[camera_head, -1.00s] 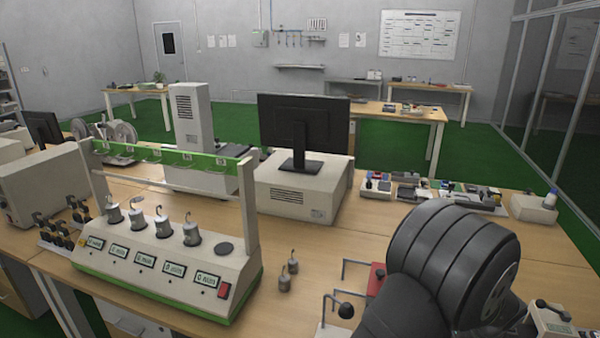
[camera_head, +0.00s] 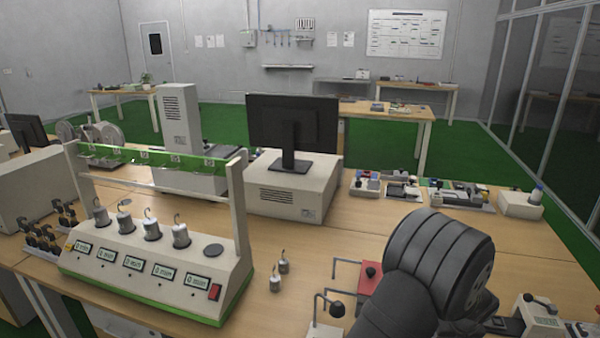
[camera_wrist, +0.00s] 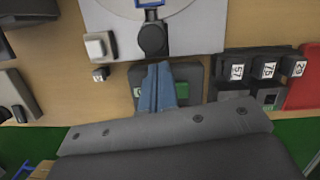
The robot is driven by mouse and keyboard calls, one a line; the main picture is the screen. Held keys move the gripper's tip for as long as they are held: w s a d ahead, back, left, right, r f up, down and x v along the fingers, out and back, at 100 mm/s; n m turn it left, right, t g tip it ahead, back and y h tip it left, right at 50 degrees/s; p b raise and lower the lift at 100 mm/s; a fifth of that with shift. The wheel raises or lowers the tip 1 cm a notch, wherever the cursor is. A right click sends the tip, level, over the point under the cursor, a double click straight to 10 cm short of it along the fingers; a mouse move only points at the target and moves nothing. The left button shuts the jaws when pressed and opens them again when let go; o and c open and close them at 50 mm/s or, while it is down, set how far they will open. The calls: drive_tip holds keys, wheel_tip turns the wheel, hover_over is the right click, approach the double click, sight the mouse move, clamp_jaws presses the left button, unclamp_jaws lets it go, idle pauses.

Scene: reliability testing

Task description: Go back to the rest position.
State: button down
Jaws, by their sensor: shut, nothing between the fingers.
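My gripper (camera_wrist: 158,88) shows in the wrist view with its two blue-grey fingers together and nothing between them. It is above a dark grey device with a green panel (camera_wrist: 168,87) on the wooden table; I cannot tell how high above. In the head view my dark arm fills the lower right, and the gripper itself does not show there.
A monitor (camera_head: 293,124) stands on a beige box (camera_head: 290,190). A red-topped fixture (camera_head: 370,275) is close to my arm. Trays of parts (camera_head: 400,187) lie behind it. The table between monitor and arm is mostly clear.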

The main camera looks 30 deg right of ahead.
drive_tip(key=shift+w+d+f, duration=0.2)
drive_tip(key=shift+w+d, duration=0.2)
drive_tip(key=shift+w, duration=0.2)
drive_tip(key=s+a, duration=0.2)
drive_tip(key=s+a+r, duration=0.1)
drive_tip(key=s+a, duration=0.1)
drive_tip(key=s, duration=0.1)
drive_tip(key=v, duration=1)
drive_tip(key=w+d+n+g+h, duration=0.1)
drive_tip(key=w+n+g, duration=0.4)
drive_tip(key=w+n, duration=0.7)
drive_tip(key=n, duration=0.4)
drive_tip(key=shift+w+d+n+h, duration=0.3)
drive_tip(key=shift+w+h, duration=0.05)
drive_tip(key=shift+h, duration=0.05)
